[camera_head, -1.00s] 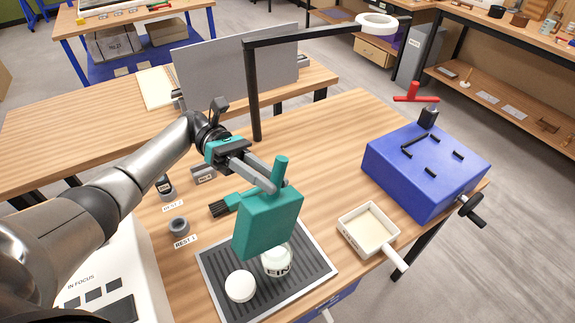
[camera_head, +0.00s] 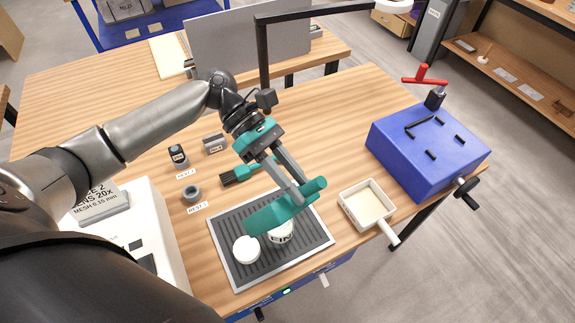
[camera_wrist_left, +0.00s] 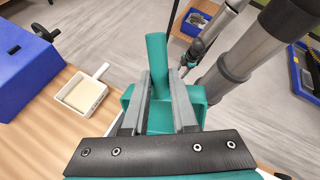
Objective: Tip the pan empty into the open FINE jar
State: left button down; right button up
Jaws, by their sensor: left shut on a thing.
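My left gripper (camera_head: 288,185) is shut on the handle of a teal pan (camera_head: 278,215). The pan is steeply tilted, its lower edge down over the jar. The FINE jar (camera_head: 282,237), white with a dark-lettered label, stands on a grey ribbed tray (camera_head: 232,268). The pan hides the jar's mouth, and I cannot see whether anything is left in the pan. A round white lid (camera_head: 246,250) lies on the tray, left of the jar. The wrist view shows the fingers (camera_wrist_left: 160,90) on either side of the teal handle (camera_wrist_left: 157,52). My right gripper does not show.
A teal brush (camera_head: 245,174) lies behind the tray. A cream square dish with handle (camera_head: 367,206) stands right of it, near a blue box with a crank (camera_head: 428,152). Small grey rests (camera_head: 191,193) stand at left. A black lamp post (camera_head: 264,55) rises behind my gripper.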

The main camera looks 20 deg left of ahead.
pick_arm(q)
jog(key=shift+s+d+f+t+y, duration=0.25)
jog(key=shift+s+d+t+y, duration=0.15)
jog(key=shift+d+y, duration=0.3)
jog(key=s+d+f+m+t+y+p, duration=0.1)
jog(key=s+d+f+t+y+p, duration=0.3)
jog(key=y, duration=0.5)
jog(key=shift+d+f+t+y, duration=0.4)
jog(key=shift+d+f+t, duration=0.2)
jog(key=shift+d+f, duration=0.9)
jog(key=shift+d+r, duration=0.1)
jog(key=shift+r, duration=0.05)
